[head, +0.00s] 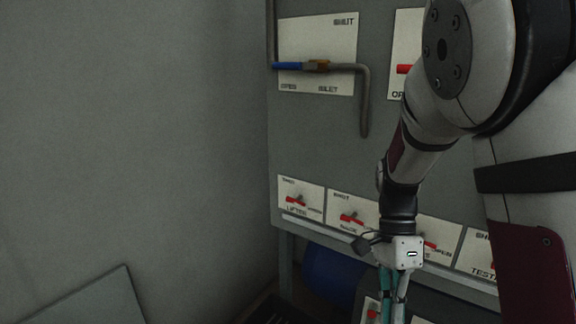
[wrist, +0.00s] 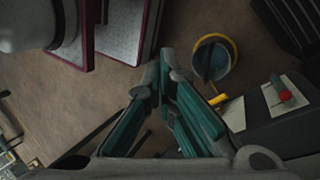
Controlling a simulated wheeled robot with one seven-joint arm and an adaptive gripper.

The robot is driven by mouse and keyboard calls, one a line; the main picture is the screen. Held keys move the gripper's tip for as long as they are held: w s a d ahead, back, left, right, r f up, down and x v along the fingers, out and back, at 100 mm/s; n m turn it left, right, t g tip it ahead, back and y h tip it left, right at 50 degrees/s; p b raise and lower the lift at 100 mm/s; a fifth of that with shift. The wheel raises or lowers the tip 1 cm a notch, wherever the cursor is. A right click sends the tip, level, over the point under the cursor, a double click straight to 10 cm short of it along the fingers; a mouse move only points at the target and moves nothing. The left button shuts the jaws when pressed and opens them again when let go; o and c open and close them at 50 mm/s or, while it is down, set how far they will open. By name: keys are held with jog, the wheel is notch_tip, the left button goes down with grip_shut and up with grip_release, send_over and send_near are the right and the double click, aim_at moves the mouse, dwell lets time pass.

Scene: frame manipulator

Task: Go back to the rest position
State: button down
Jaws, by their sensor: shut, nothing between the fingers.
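My gripper (wrist: 163,75) is shut and empty, with its teal fingers meeting at the tips in the wrist view. It points down toward the floor there. In the head view my gripper (head: 393,300) hangs low, in front of the lower edge of the grey panel frame (head: 315,150). Its fingertips are cut off by the bottom edge of that view. My arm covers part of the panel's right side.
The panel carries a pipe with a blue-handled valve (head: 290,66) and a lower row of red switches, including one at left (head: 296,200). A blue drum (head: 330,272) sits beneath. The wrist view shows a yellow-rimmed bucket (wrist: 232,56) and a red-knobbed box (wrist: 284,96). The left wall is bare.

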jog(key=s+r+n+t+y, duration=0.1)
jog(key=s+r+n+t, duration=0.2)
jog(key=s+r+n, duration=0.65)
jog(key=s+r+n+t+h, duration=0.1)
jog(key=s+r+n+t, duration=0.15)
jog(key=s+n, duration=0.75)
jog(key=s+r+m+t+p, duration=0.2)
jog(key=r+p, duration=1.2)
jog(key=s+r+m+t+p, duration=0.1)
jog(key=s+r+t+p, duration=0.1)
jog(key=r+p, duration=1.2)
jog(key=shift+s+d+r+m+p, duration=0.2)
jog(key=shift+d+r+m+p, duration=0.15)
jog(key=shift+r, duration=0.4)
